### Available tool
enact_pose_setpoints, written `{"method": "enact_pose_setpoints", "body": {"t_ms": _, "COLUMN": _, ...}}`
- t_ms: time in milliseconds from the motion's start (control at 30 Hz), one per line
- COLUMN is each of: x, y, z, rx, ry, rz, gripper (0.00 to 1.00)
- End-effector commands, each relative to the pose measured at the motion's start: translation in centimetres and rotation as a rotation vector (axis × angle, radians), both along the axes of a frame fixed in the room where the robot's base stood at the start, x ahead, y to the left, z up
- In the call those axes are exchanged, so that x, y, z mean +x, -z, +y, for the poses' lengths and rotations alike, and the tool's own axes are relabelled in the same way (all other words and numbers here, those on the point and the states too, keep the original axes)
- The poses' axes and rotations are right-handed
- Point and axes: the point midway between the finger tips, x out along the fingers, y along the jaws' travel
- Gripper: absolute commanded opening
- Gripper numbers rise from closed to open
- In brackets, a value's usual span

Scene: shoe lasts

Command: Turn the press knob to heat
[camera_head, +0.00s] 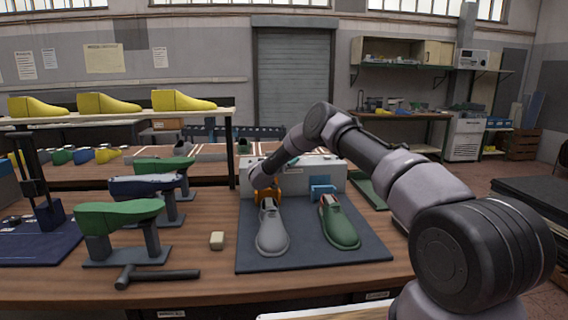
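A pale box-shaped machine (328,174), which looks like the press, stands at the back of the dark mat. I cannot make out a knob or its setting; my arm covers the machine's left part. My gripper (265,184) is at the end of the arm, low before the machine's left front, close to an orange part (268,195). Its fingers are too small and hidden to tell whether they are open or shut. A grey shoe (272,230) stands just in front of the orange part. A green shoe (339,222) stands to the right, before a blue block (322,189) on the machine.
The dark mat (315,259) lies on the wooden bench (205,285). Green and blue lasts on stands (120,216) and a dark hammer (158,275) are at left, with a small cream block (217,241) nearby. A shelf (120,118) bears yellow lasts. A green tray (370,190) is at right.

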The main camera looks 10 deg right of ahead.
Motion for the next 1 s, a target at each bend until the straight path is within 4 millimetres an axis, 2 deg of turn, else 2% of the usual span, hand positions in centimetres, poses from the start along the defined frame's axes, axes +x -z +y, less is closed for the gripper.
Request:
{"method": "enact_pose_setpoints", "body": {"t_ms": 200, "x": -3.0, "y": -0.1, "z": 2.2, "rx": -0.001, "ry": -0.002, "rz": -0.001, "gripper": 0.8}}
{"method": "enact_pose_setpoints", "body": {"t_ms": 500, "x": -4.0, "y": 0.0, "z": 2.8, "rx": 0.001, "ry": 0.001, "rz": -0.001, "gripper": 0.8}}
{"method": "enact_pose_setpoints", "body": {"t_ms": 767, "x": -3.7, "y": -0.3, "z": 2.5, "rx": 0.0, "ry": -0.01, "rz": -0.014, "gripper": 0.8}}
{"method": "enact_pose_setpoints", "body": {"t_ms": 867, "x": -2.6, "y": -1.2, "z": 1.5, "rx": -0.002, "ry": -0.056, "rz": -0.061, "gripper": 0.8}}
{"method": "enact_pose_setpoints", "body": {"t_ms": 1000, "x": 0.0, "y": -3.8, "z": -0.9, "rx": -0.007, "ry": -0.222, "rz": -0.185, "gripper": 0.8}}
